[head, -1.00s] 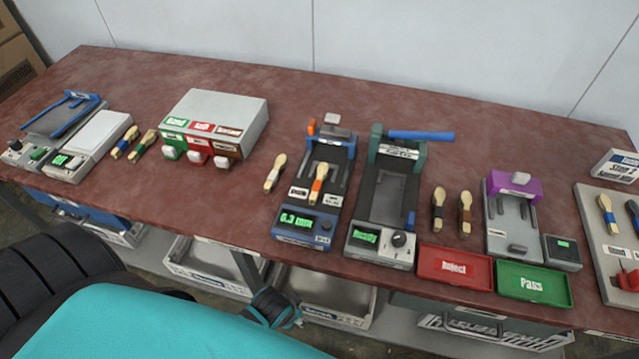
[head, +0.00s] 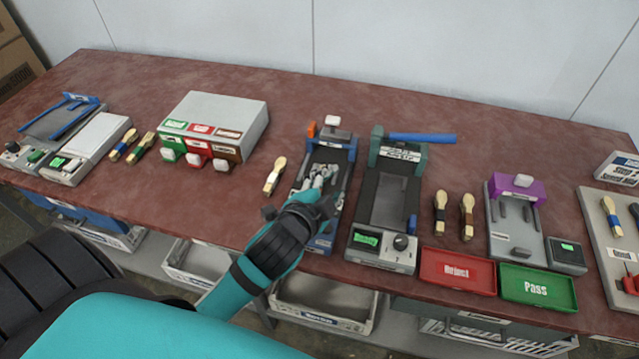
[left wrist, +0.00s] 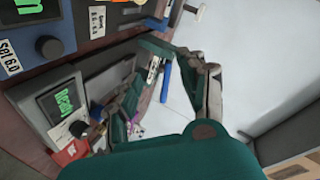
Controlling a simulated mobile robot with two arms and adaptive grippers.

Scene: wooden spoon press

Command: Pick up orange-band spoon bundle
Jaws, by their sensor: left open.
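The orange-band spoon bundle is hidden in the head view behind my left gripper (head: 324,176). That gripper is over the blue measuring fixture (head: 338,143), where the bundle lay earlier. I cannot tell whether the fingers touch it. In the left wrist view my left gripper (left wrist: 172,66) is open with nothing seen between its fingers, and I cannot make out the bundle there. The blue fixture's readout housing (left wrist: 32,28) shows at the upper left of that view. My right gripper is not in view.
The green-framed press (head: 386,190) with a blue lever stands close on the right. A red Reject tray (head: 456,288) and green Pass tray (head: 536,303) lie farther right. The table's back is clear.

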